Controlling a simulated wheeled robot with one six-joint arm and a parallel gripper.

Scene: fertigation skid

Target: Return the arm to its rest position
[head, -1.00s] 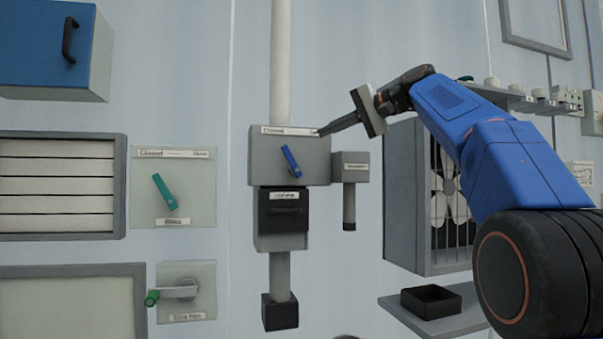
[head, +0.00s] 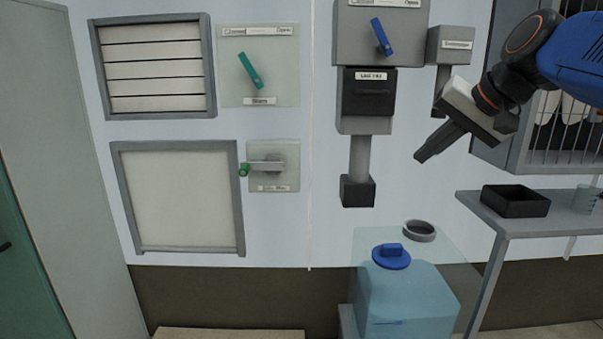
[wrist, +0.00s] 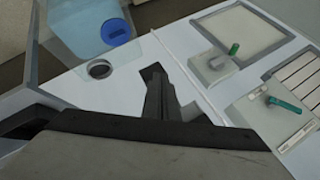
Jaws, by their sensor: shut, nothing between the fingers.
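My gripper (head: 424,156) is at the right of the head view, shut and empty, its fingers pointing down and left. It hangs in front of the wall, to the right of the grey dosing unit with the blue lever (head: 381,36), and appears clear of it. In the wrist view my gripper (wrist: 154,72) shows as dark closed fingers with nothing held. My blue arm link (head: 575,60) comes in from the right edge.
A shelf (head: 560,222) with a black tray (head: 514,201) is below right of my gripper. A blue-capped tank (head: 405,300) stands below. A fan cabinet (head: 505,150) is behind my arm. Teal (head: 250,70) and green (head: 244,170) handles are at left.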

